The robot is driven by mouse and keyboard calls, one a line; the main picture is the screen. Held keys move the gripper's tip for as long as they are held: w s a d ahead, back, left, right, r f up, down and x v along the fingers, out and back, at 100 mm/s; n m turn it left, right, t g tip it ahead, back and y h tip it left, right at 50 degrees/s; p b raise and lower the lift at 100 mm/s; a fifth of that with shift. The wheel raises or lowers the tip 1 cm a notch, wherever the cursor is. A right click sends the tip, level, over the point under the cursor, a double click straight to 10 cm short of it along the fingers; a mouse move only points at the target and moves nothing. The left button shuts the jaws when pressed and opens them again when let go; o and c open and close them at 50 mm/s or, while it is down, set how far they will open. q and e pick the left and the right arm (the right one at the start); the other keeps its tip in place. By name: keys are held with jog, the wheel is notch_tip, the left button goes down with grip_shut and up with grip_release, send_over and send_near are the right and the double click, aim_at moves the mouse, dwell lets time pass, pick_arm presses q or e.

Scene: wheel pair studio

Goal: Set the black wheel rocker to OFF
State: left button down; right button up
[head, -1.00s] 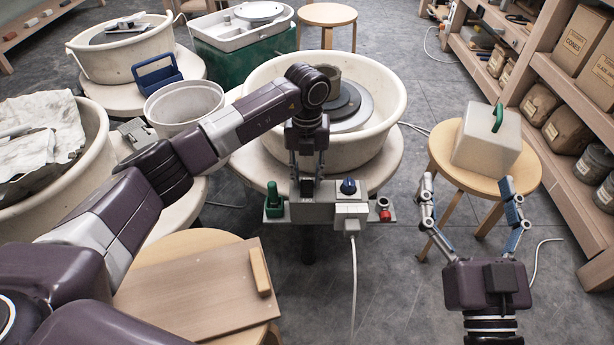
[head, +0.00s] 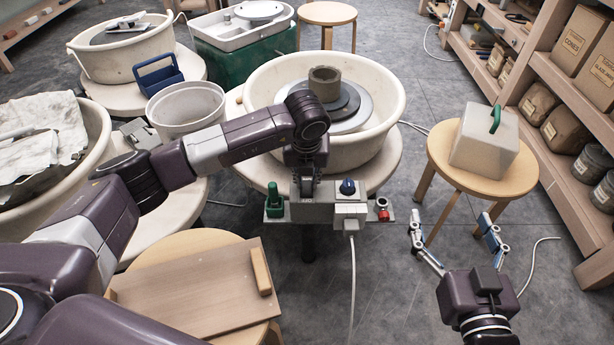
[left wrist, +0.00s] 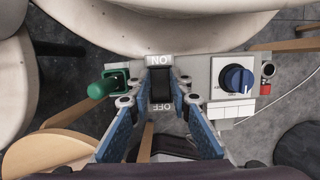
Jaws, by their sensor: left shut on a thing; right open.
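The black wheel rocker (left wrist: 161,84) sits on the grey control box (left wrist: 201,72) at the front of the near wheel. A label reading ON is above it and one reading OFF (left wrist: 153,107) below it in the left wrist view. My left gripper (left wrist: 161,90) is shut on the rocker, one finger at each side. In the head view my left gripper (head: 306,190) is down at the box and mostly hides the rocker. The rocker's tilt is not clear. My right gripper (head: 451,228) is open and empty, in front of the wooden stool.
A green lever (left wrist: 105,86) stands left of the rocker; a blue knob (left wrist: 238,79) and a red button (left wrist: 266,89) are to its right. The wheel basin (head: 390,95) rises behind.

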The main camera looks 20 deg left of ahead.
dwell(0.4)
pick_arm(q)
jog(key=c, duration=1.8)
grip_release()
jog(key=shift+o, duration=0.2)
jog(key=v, duration=1.2)
jog(key=shift+s, duration=0.25)
jog(key=shift+d+f, duration=0.1)
